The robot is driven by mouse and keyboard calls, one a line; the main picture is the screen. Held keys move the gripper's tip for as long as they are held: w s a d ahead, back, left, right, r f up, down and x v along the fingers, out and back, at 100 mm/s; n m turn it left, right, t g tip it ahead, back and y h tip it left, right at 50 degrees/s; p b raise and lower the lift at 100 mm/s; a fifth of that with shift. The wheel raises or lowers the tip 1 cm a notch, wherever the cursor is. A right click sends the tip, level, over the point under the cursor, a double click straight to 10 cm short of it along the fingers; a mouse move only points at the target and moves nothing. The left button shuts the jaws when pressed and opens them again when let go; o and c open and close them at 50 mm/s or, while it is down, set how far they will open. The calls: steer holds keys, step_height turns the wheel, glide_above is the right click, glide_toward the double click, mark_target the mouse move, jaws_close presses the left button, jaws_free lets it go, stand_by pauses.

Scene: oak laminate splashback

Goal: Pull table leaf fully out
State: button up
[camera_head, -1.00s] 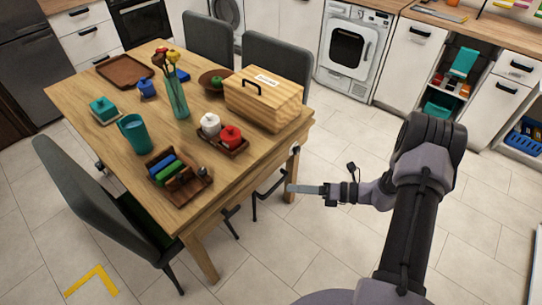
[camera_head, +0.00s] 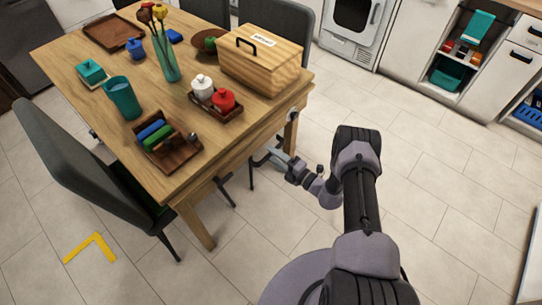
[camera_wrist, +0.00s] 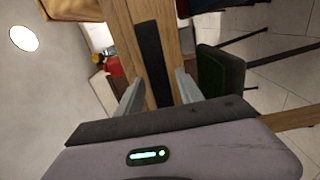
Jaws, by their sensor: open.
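The wooden table (camera_head: 110,95) stands at the left with its near end facing my arm. A wooden edge board (camera_head: 235,158) runs under the tabletop at that end; I cannot tell how far the leaf is out. In the wrist view a dark bar-like handle (camera_wrist: 154,62) lies along the wooden edge (camera_wrist: 122,40). My gripper (camera_head: 268,155) is beside this end, below the tabletop. In the wrist view its two fingers (camera_wrist: 158,92) are apart, one on each side of the handle's line. Contact with the handle cannot be told.
On the table are a wooden box (camera_head: 260,68), a tray with red and white jars (camera_head: 216,108), a teal cup (camera_head: 122,98) and a vase (camera_head: 168,65). A grey chair (camera_head: 70,155) stands at the left. The tiled floor right of the table is clear.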

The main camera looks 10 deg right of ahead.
steer(key=shift+x, duration=0.85)
jaws_close()
stand_by(0.8)
